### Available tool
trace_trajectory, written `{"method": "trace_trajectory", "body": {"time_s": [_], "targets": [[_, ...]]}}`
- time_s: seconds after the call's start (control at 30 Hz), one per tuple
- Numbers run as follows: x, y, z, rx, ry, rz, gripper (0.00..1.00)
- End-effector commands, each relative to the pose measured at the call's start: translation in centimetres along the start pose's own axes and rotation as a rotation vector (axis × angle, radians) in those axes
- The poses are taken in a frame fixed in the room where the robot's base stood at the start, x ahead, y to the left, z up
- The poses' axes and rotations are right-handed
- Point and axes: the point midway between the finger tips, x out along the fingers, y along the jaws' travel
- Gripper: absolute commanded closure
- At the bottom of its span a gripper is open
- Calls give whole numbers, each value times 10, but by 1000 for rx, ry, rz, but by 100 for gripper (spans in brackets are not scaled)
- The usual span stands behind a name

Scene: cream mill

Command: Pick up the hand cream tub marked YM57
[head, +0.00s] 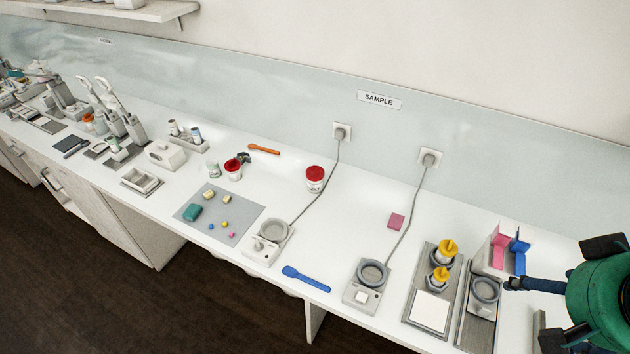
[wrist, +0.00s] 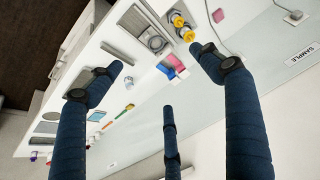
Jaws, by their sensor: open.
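A white tub with a red lid (head: 315,184) stands upright on the white bench near the wall. A smaller red-lidded white tub (head: 234,174) and a pale tub with a grey-green top (head: 213,170) stand left of it. Their markings are too small to read, so I cannot tell which is YM57. My gripper (head: 510,285) is at the right edge of the head view, far right of these tubs. In the wrist view its dark blue fingers (wrist: 157,58) are spread wide with nothing between them.
Pink and blue upright pieces (head: 508,252), yellow-topped items (head: 441,274) and two small round-plate devices (head: 373,274) (head: 272,230) crowd the bench. A blue spatula (head: 305,278), pink block (head: 396,221) and orange tool (head: 263,149) lie flat. Cords run to wall sockets. Bench around the red-lidded tub is mostly clear.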

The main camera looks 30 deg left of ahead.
Motion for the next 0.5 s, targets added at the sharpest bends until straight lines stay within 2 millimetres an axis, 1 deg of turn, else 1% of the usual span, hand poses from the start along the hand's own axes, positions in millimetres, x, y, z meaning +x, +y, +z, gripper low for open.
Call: {"method": "trace_trajectory", "body": {"time_s": [0.03,0.17,0.3,0.5], "targets": [[-1,-3,-10,-4,-7,-4,21],[-3,-11,-38,-15,-25,-14,21],[-4,-24,-73,-26,-44,-26,21],[0,-44,-122,-44,-76,-41,21]]}}
